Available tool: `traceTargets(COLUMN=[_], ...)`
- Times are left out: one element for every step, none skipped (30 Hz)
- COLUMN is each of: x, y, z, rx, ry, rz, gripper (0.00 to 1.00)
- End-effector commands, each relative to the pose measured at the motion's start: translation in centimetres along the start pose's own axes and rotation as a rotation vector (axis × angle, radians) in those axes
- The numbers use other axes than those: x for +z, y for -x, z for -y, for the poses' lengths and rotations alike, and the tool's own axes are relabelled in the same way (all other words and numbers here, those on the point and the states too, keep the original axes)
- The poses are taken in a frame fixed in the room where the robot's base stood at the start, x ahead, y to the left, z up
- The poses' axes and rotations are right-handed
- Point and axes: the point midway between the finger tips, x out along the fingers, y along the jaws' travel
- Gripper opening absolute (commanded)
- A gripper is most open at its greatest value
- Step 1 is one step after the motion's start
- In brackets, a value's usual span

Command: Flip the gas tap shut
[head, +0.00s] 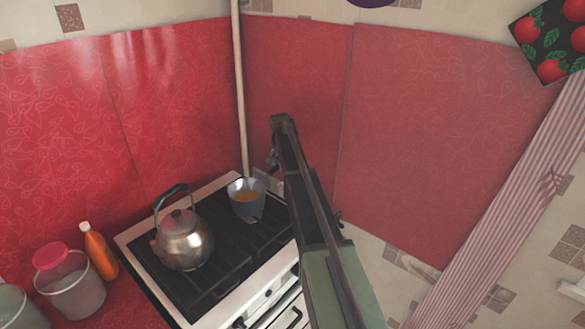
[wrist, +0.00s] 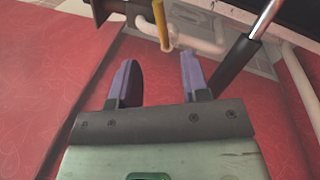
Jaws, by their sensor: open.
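In the wrist view, my gripper (wrist: 157,60) is open, its two purple fingers apart with nothing between them. A yellow lever (wrist: 160,22), which looks like the gas tap's handle, shows beyond the fingertips, at the top. It lies roughly in line with the gap, nearer the right finger in the picture, and seems apart from both. A white pipe (wrist: 206,46) runs beside and behind the lever. In the head view, my arm covers the area right of the stove, so the tap and my fingers cannot be made out clearly there.
The stove (head: 142,262) carries a metal kettle (head: 184,243) and a grey pot (head: 247,205) close to my arm. A pale vertical pipe (head: 240,90) stands in the corner. A dark rod (wrist: 236,66) lies right of the fingers. An orange bottle (head: 99,252) stands left of the stove.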

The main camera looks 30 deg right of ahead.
Motion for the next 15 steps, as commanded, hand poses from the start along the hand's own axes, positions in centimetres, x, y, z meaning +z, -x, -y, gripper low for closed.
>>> traceTargets(x=[0.0, 0.0, 0.0, 0.0, 0.0, 0.0, 0.0, 0.0, -0.3, -0.6, -0.7, -0.3, 0.5, 1.6, 3.0], y=[0.4, 0.3, 0.2, 0.1, 0.1, 0.1, 0.1, 0.0, -0.3, -0.7, -1.4, -2.5, -3.6, -4.9, -6.1], z=[0.0, 0.0, 0.0, 0.0, 0.0, 0.0, 0.0, 0.0, -0.5, -1.3, -2.6, -5.0, -7.2, -9.6, -11.8], rx=[0.000, 0.000, 0.000, 0.000, 0.000, 0.000, 0.000, 0.000, 0.000, 0.000, 0.000, -0.007, -0.029, -0.083, -0.176], ry=[0.000, 0.000, 0.000, 0.000, 0.000, 0.000, 0.000, -0.001, -0.008, -0.019, -0.035, -0.063, -0.089, -0.108, -0.112], rz=[0.000, 0.000, 0.000, 0.000, 0.000, 0.000, 0.000, 0.000, 0.001, 0.004, 0.007, 0.014, 0.022, 0.017, -0.009], gripper=[0.42, 0.42, 0.42, 0.42, 0.42, 0.42, 0.41, 0.36, 0.30, 0.26, 0.21, 0.15, 0.10, 0.06, 0.00])
